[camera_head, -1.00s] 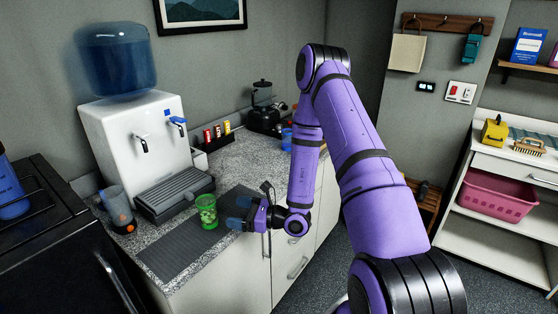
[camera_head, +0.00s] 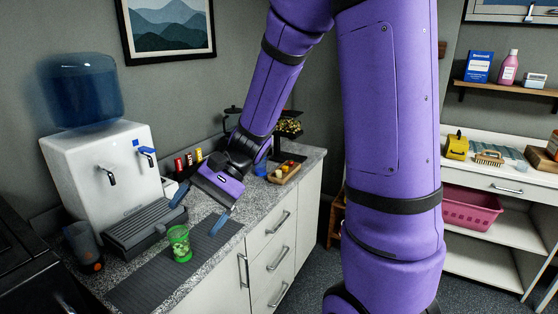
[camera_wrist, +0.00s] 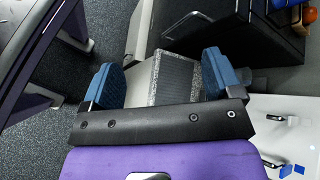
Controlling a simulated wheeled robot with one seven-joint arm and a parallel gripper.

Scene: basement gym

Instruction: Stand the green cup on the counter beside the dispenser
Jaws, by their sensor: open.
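The green cup (camera_head: 180,243), see-through with pale pieces visible in it, stands upright on a dark ribbed mat (camera_head: 140,288) on the counter. It is just in front of the drip tray of the white dispenser (camera_head: 105,165). My gripper (camera_head: 200,208) is open and empty, its blue fingers pointing down, above and behind the cup and apart from it. In the wrist view my gripper (camera_wrist: 160,82) has the counter and the mat (camera_wrist: 172,80) between its spread fingers. The cup cannot be made out there.
Colored packets (camera_head: 188,160) and a wooden tray (camera_head: 285,172) lie farther back. A black appliance (camera_head: 30,270) is at the left. Bare counter (camera_head: 262,205) shows right of the mat.

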